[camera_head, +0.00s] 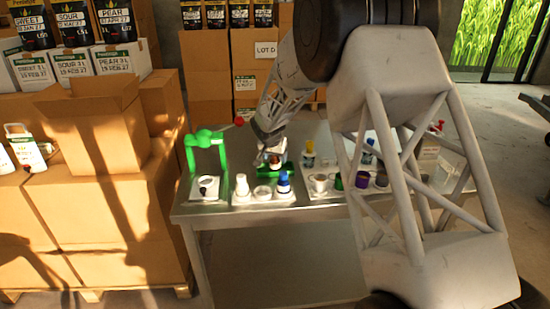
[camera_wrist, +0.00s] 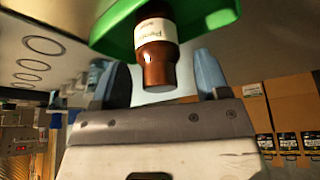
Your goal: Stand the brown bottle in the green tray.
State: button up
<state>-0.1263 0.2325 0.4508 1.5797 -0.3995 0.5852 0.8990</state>
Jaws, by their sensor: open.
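The brown bottle (camera_wrist: 156,62), with a pale label, shows at the top middle of the wrist view, its base end over the green tray (camera_wrist: 208,14). My gripper (camera_wrist: 163,78) is open, with a blue-grey finger on each side of the bottle and a visible gap at both sides. In the head view, the green tray (camera_head: 288,172) is on the metal table, partly hidden by my gripper (camera_head: 268,150) and the bottle (camera_head: 275,161).
A green press (camera_head: 205,140) with a red-tipped lever stands at the table's left. In front of the tray are a white bottle (camera_head: 242,185) and a blue-capped bottle (camera_head: 284,183). Several cups and bottles stand to the right. Stacked cartons (camera_head: 110,200) fill the left.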

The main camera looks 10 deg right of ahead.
jog(key=v, duration=1.2)
dwell(0.6)
jog(key=s+d+r+n, duration=0.1)
jog(key=s+d+r, duration=0.15)
jog(key=s, duration=0.55)
jog(key=s+d+r, duration=0.2)
jog(key=s+r, duration=0.2)
jog(key=s, duration=0.5)
jog(key=s+d+r+n, duration=0.1)
jog(key=s+d+r, duration=0.25)
jog(key=s, duration=0.45)
jog(key=s+d+f+n+y, duration=0.1)
jog(key=s, duration=1.4)
jog(key=s+d+f+n+g, duration=0.1)
jog(key=s+f+n, duration=0.1)
jog(key=s, duration=1.4)
jog(key=shift+y, duration=0.4)
